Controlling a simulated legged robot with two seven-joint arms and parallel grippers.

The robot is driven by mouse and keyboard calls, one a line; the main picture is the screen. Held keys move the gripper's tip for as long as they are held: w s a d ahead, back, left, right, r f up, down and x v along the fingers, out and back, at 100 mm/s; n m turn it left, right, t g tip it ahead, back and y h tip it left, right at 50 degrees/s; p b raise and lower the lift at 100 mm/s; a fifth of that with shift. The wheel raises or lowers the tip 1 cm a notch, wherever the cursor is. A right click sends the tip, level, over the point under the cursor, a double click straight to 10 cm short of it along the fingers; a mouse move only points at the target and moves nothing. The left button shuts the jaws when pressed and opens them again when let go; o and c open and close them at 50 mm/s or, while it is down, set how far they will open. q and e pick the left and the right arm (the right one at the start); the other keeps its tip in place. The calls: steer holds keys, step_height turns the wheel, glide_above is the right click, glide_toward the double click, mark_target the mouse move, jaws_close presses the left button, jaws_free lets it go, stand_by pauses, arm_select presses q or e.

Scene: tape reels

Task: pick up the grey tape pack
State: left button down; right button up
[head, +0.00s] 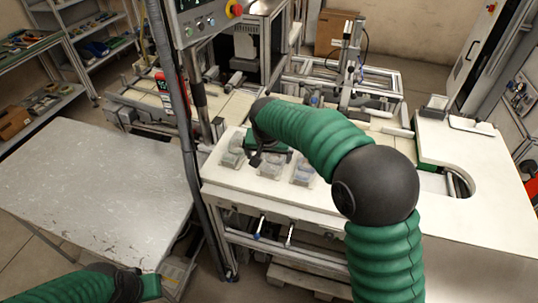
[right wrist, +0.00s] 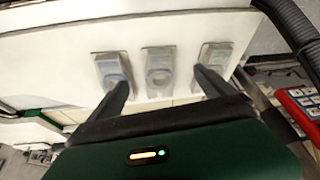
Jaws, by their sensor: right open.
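Three clear packs lie in a row on the white bench top. The middle pack (right wrist: 158,72) holds a grey reel and looks like the grey tape pack; it shows in the head view (head: 270,168), partly under my right gripper. A bluish pack (right wrist: 113,70) lies left of it in the right wrist view and also shows in the head view (head: 303,172). A grey-green pack (right wrist: 214,57) lies on its other side. My right gripper (right wrist: 166,86) is open and empty, its fingers spread either side of the middle pack's line. My left gripper (head: 148,287) is low at left, its jaws unclear.
The white bench (head: 330,205) has clear room right of the packs. A dark upright post with a control panel (head: 205,20) stands just left of them. A scuffed grey table (head: 90,185) is bare at left. Metal frames (head: 350,75) stand behind.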

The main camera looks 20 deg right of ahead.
glide_above(272, 166)
steer(key=s+a, duration=0.2)
steer(key=f, duration=0.5)
steer(key=shift+s+d+f, duration=0.1)
steer(key=shift+d+f, duration=0.1)
steer(key=shift+f, duration=0.2)
steer(key=f, duration=0.1)
steer(key=w+d+f+p, duration=0.1)
steer(key=d+f, duration=0.1)
steer(key=f, duration=0.1)
steer(key=shift+w+d+f+p, duration=0.1)
steer(key=shift+w+d+p, duration=0.05)
steer(key=shift+w+p, duration=0.2)
steer(key=shift+f, duration=0.25)
steer(key=shift+w+a+f, duration=0.1)
steer(key=shift+a, duration=0.65)
steer(key=shift+c, duration=0.5)
steer(key=shift+w, duration=0.1)
steer(key=c, duration=0.5)
steer(key=shift+d, duration=0.5)
steer(key=c, duration=0.7)
arm_select(q)
steer(key=shift+w+d+r, duration=0.15)
steer(key=shift+r, duration=0.3)
steer(key=shift+w+d+r, duration=0.1)
steer(key=shift+d+r, duration=0.05)
steer(key=shift+r, duration=0.25)
arm_select(e)
steer(key=shift+c, duration=0.4)
